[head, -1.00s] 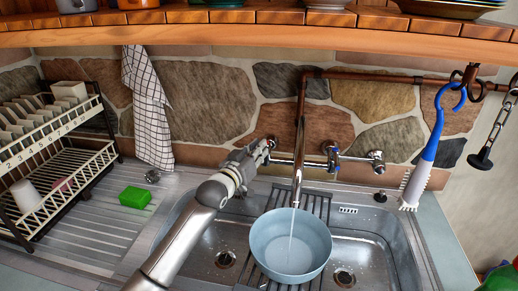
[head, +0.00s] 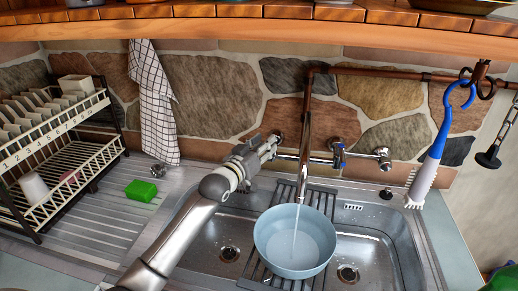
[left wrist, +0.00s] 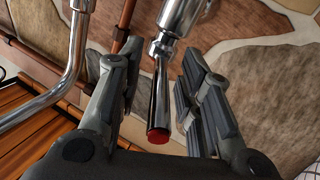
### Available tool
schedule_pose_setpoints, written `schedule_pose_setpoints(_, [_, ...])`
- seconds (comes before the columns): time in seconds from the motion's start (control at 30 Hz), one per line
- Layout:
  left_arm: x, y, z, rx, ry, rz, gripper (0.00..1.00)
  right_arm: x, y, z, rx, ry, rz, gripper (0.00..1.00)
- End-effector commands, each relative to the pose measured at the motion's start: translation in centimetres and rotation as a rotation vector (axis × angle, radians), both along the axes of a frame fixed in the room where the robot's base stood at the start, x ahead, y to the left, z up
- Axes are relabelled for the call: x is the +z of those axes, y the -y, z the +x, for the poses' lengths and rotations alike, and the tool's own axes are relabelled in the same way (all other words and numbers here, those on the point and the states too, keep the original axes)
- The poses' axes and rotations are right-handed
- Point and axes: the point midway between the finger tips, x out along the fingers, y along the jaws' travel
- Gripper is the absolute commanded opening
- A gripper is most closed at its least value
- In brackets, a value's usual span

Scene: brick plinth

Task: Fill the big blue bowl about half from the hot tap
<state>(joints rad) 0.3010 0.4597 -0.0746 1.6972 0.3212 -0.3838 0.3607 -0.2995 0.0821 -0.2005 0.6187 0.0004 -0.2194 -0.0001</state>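The big blue bowl (head: 262,240) stands upright on the dark rack over the sink, under the spout. A thin stream of water (head: 295,240) falls from the spout (head: 303,180) into it, and some water lies inside; its exact depth is hard to judge. My left gripper (head: 272,146) is at the left end of the wall tap. In the left wrist view the left gripper (left wrist: 158,100) is open, its fingers on either side of the red-tipped hot tap lever (left wrist: 158,125), with gaps visible. The blue-marked cold tap (head: 340,156) is to the right. My right gripper is out of view.
A dish rack (head: 60,165) with crockery stands at the left. A green sponge (head: 141,191) lies on the drainboard. A checked towel (head: 157,110) and a blue-handled brush (head: 434,150) hang at the back. A wooden shelf (head: 250,30) runs above.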

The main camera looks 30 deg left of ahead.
Motion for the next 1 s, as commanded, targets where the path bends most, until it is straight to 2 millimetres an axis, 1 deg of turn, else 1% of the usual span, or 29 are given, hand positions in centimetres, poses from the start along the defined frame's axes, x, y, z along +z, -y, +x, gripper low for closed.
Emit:
schedule_pose_setpoints(0.17, [-0.1,-0.1,-1.5,0.000,-0.001,0.001,0.33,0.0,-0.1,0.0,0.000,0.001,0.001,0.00])
schedule_pose_setpoints(0.5, [-0.1,-0.5,-7.3,0.000,-0.002,0.000,0.33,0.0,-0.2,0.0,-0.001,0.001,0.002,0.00])
schedule_pose_setpoints(0.7, [-0.1,-0.7,-10.1,0.000,-0.001,0.000,0.33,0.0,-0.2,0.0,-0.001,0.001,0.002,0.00])
schedule_pose_setpoints(0.83, [-0.1,-0.7,-11.2,-0.001,0.000,0.000,0.33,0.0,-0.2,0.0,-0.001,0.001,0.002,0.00])
schedule_pose_setpoints(1.0, [0.0,-0.8,-11.8,0.000,0.001,0.000,0.33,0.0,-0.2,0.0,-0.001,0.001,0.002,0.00])
